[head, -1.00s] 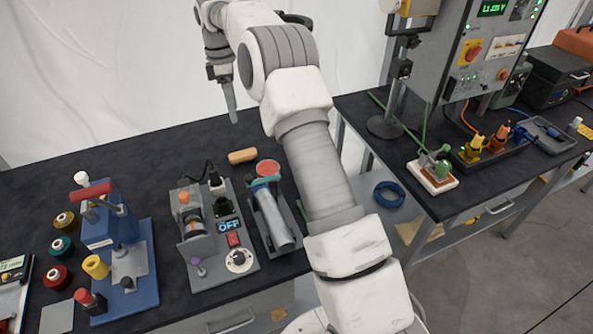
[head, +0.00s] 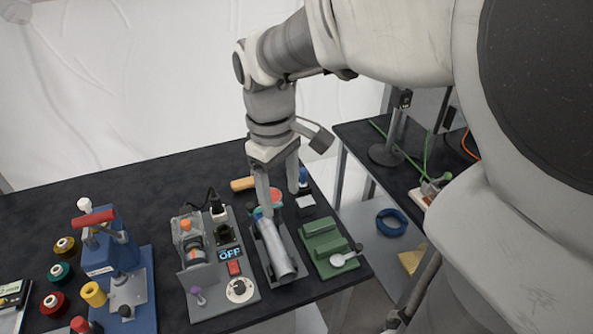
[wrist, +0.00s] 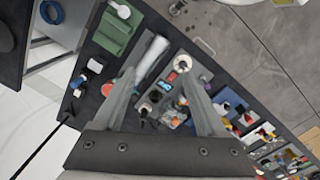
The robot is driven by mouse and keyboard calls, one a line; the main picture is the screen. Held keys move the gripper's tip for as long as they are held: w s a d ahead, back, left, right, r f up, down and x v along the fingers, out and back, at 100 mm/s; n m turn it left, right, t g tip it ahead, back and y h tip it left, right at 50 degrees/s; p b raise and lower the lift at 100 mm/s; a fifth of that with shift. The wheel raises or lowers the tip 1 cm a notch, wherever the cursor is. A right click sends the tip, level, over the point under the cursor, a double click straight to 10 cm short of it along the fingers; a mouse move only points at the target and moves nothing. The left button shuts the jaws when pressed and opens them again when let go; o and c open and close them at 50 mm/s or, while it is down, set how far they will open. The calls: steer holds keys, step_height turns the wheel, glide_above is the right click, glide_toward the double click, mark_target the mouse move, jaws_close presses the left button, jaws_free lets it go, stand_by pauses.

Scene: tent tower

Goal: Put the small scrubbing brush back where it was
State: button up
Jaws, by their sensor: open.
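A small tan, rounded oblong piece (head: 242,184) lies at the back of the left bench in the head view. It may be the scrubbing brush, but no bristles show and I cannot be sure. My gripper (head: 277,185) points down over the back of that bench, to the right of the tan piece, in front of the red disc (head: 277,196). In the wrist view my gripper (wrist: 160,78) has its fingers spread wide with nothing held between them. I cannot make out the tan piece in the wrist view.
A silver tube (head: 273,249) lies in a grey cradle below my gripper. A green block (head: 322,238) with a white spoon-like piece (head: 345,258) is to its right. A switch unit (head: 216,278) and blue press (head: 118,262) stand left. Clear bench lies at the back left.

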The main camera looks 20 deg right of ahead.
steer(key=s+r+m+t, duration=0.4)
steer(key=s+m+t, duration=0.1)
steer(key=s, duration=0.3)
steer(key=shift+s+r+m+t+y, duration=0.3)
steer(key=shift+s+m+t, duration=0.1)
steer(key=shift+m, duration=0.2)
steer(key=shift+d, duration=0.2)
stand_by(0.3)
